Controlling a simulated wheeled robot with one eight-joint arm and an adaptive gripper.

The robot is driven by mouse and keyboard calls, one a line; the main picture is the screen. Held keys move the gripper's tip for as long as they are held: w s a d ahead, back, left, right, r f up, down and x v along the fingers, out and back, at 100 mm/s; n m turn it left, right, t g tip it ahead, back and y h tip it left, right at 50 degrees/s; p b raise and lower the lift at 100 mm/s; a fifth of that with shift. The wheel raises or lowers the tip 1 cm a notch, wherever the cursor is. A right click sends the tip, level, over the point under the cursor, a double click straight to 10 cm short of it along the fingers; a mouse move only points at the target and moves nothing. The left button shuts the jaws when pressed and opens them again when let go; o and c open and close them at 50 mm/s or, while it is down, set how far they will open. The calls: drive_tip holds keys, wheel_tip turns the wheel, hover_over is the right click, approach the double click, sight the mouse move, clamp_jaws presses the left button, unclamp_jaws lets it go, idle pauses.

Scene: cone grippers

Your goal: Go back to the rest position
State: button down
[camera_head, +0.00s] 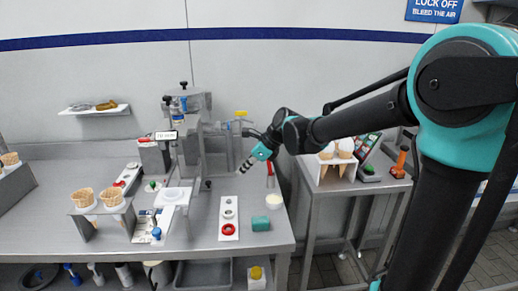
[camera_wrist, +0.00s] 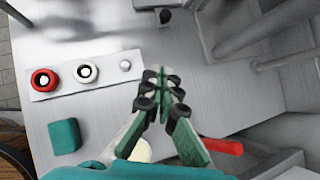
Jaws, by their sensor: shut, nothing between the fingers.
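My gripper (camera_head: 243,171) hangs above the right part of the grey table (camera_head: 184,250), with my dark and teal arm reaching in from the right. In the wrist view the green fingers of my gripper (camera_wrist: 158,82) are shut with nothing between them. The strip also shows at the left of the wrist view (camera_wrist: 104,76). The gripper appears clear of the table and touches nothing that I can see.
A teal block (camera_head: 260,224) and a white cup (camera_head: 274,201) sit near the table's right end. A grey machine (camera_head: 190,140) stands behind. Cones stand in a holder (camera_head: 97,208) at left and on a side table (camera_head: 336,158) at right. A red handle (camera_wrist: 222,146) lies near my fingers in the wrist view.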

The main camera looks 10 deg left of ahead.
drive_tip(key=s+d+f+n+h, duration=0.2)
drive_tip(key=s+d+f+n, duration=0.3)
drive_tip(key=d, duration=0.7)
drive_tip(key=s+d+f+n+t+h, duration=0.1)
drive_tip(key=s+d+f+n+h, duration=0.2)
drive_tip(key=s+d+f+n, duration=0.2)
drive_tip(key=s+d+f+n+t+h, duration=0.1)
drive_tip(key=s+d+f+n, duration=0.5)
drive_tip(key=d, duration=1.2)
drive_tip(key=s+n+h, duration=0.1)
drive_tip(key=n, duration=0.2)
drive_tip(key=shift+d+n, duration=0.3)
drive_tip(key=shift+d, duration=0.05)
drive_tip(key=shift+s, duration=0.1)
